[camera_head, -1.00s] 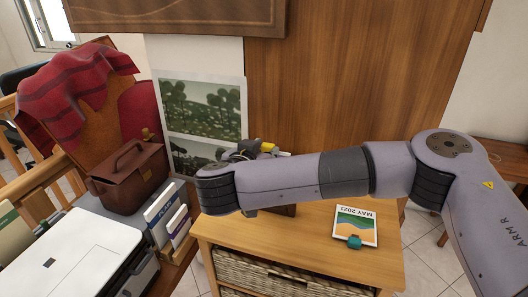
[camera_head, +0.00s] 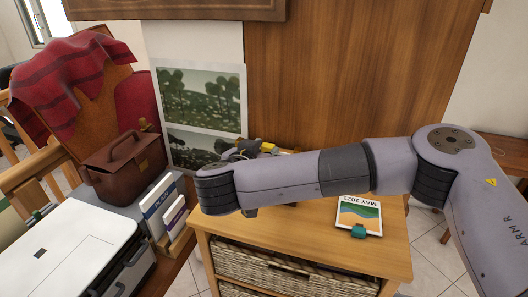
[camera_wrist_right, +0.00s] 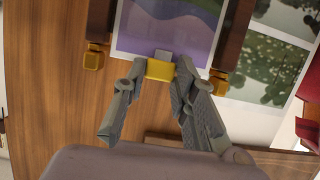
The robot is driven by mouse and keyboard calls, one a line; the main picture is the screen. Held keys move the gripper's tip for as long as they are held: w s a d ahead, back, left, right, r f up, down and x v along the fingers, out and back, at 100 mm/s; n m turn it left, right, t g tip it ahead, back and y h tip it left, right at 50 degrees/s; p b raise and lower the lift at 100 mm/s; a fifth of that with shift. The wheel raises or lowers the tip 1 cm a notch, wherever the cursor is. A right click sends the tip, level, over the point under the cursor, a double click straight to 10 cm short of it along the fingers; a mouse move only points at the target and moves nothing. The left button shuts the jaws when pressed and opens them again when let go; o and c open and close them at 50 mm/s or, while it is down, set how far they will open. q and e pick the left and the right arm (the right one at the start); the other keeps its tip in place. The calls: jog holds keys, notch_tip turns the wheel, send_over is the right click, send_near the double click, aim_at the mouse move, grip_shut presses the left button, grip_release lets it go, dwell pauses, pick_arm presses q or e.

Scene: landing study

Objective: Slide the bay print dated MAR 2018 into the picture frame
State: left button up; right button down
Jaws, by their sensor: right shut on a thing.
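In the right wrist view, my right gripper (camera_wrist_right: 161,75) is shut on the yellow tab (camera_wrist_right: 160,70) of a print (camera_wrist_right: 165,25) with purple, green and blue bands. No date shows on the visible part. The picture frame's dark brown side bars (camera_wrist_right: 236,35) stand on both sides of the print, with golden ends. I cannot tell how deep the print sits between them. In the head view, my right gripper (camera_head: 250,150) is mostly hidden behind its arm, and the frame is largely hidden too. My left gripper is out of view.
Another print marked MAY 2021 (camera_head: 359,215), with a teal tab, lies on the wooden cabinet top (camera_head: 310,235). A landscape poster (camera_head: 200,100) hangs behind. A brown bag (camera_head: 122,165), upright booklets (camera_head: 160,210) and a white printer (camera_head: 65,250) stand at left.

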jog(key=c, duration=1.2)
grip_release()
jog(key=shift+o, duration=1.1)
notch_tip(320, 180, up, 11)
jog(key=p, duration=0.3)
jog(key=shift+p, duration=0.3)
